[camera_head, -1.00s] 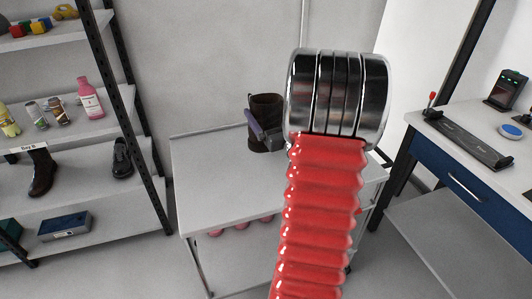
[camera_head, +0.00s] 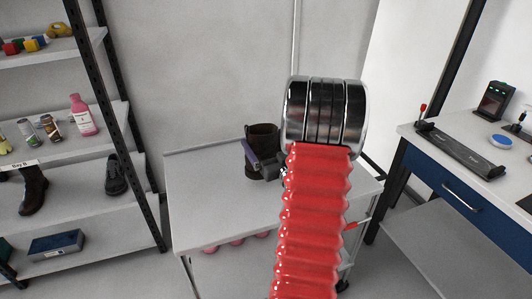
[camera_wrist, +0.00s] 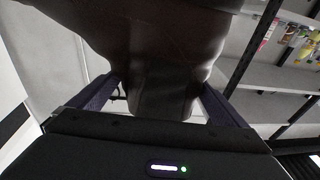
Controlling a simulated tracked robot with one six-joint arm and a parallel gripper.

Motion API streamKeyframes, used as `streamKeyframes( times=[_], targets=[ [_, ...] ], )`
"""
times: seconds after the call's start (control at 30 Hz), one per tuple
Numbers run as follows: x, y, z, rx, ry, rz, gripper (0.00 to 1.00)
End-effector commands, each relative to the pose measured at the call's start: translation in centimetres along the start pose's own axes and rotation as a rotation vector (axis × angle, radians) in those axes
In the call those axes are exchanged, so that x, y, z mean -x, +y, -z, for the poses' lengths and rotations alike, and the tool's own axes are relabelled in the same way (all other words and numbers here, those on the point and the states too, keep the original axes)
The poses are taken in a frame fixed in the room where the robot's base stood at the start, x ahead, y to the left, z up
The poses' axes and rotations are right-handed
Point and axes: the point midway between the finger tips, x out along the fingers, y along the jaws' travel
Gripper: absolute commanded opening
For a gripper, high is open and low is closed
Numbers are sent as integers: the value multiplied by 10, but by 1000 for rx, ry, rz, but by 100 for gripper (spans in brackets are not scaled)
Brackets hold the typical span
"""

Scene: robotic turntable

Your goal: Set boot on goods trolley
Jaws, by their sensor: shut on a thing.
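A dark brown boot (camera_head: 262,138) is held upright at the back part of the goods trolley's white top (camera_head: 215,200). My gripper (camera_head: 262,165) is shut on the boot, with a purple-grey finger across its side. In the wrist view the boot (camera_wrist: 155,45) fills the upper middle, between the two fingers of my gripper (camera_wrist: 155,95). I cannot tell whether the sole touches the trolley top. My red arm and its chrome joint hide the trolley's right part.
A shelf rack (camera_head: 70,145) with shoes, bottles and toys stands at the left. A blue-drawer workbench (camera_head: 455,185) stands at the right. Pink items (camera_head: 235,243) lie on the trolley's lower level. The front left of the trolley top is clear.

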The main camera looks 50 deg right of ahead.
Motion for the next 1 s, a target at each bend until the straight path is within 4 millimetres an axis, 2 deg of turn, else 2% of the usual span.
streamKeyframes(
  times=[0.37, 0.8, 1.0],
  targets=[
    [0, 0, -1, 2, 4, 0, 36],
    [6, 1, -39, 1, 2, 0, 36],
    [6, 1, -42, 2, 4, 0, 36]
  ],
)
